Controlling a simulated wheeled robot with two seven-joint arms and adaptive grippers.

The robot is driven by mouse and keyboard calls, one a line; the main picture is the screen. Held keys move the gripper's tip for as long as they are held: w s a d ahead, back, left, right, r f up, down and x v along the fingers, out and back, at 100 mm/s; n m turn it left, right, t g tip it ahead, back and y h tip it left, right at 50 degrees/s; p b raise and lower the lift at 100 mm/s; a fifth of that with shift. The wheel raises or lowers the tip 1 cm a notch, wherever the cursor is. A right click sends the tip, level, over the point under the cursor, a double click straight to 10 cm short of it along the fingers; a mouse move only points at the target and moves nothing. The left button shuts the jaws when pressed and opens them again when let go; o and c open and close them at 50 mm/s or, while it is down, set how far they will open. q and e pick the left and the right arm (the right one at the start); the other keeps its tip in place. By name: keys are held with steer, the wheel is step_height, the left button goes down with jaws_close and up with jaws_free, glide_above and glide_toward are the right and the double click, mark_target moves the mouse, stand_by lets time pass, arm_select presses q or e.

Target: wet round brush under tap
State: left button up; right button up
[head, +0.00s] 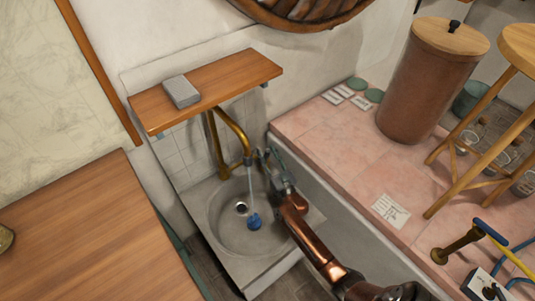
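The brass tap (240,138) curves out from the wall over a grey stone sink (222,232). A small blue piece (254,221), which looks like the head of the round brush, shows low over the basin beneath the spout. A thin pale line (250,187) runs from the spout down to it; I cannot tell whether it is water or the brush's handle. My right gripper (264,157) is just right of the spout, with its arm coming from the lower right. Its fingertips are small and partly hidden, so its grip is unclear. My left gripper is out of view.
A wooden shelf (223,84) with a grey block (181,92) hangs above the tap. A pink tiled counter (335,150) lies right, carrying a large brown lidded jar (425,85) and a wooden stool (468,185). A wooden tabletop (90,235) is at left.

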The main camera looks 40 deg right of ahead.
steer(key=v, duration=0.7)
steer(key=shift+s, duration=0.25)
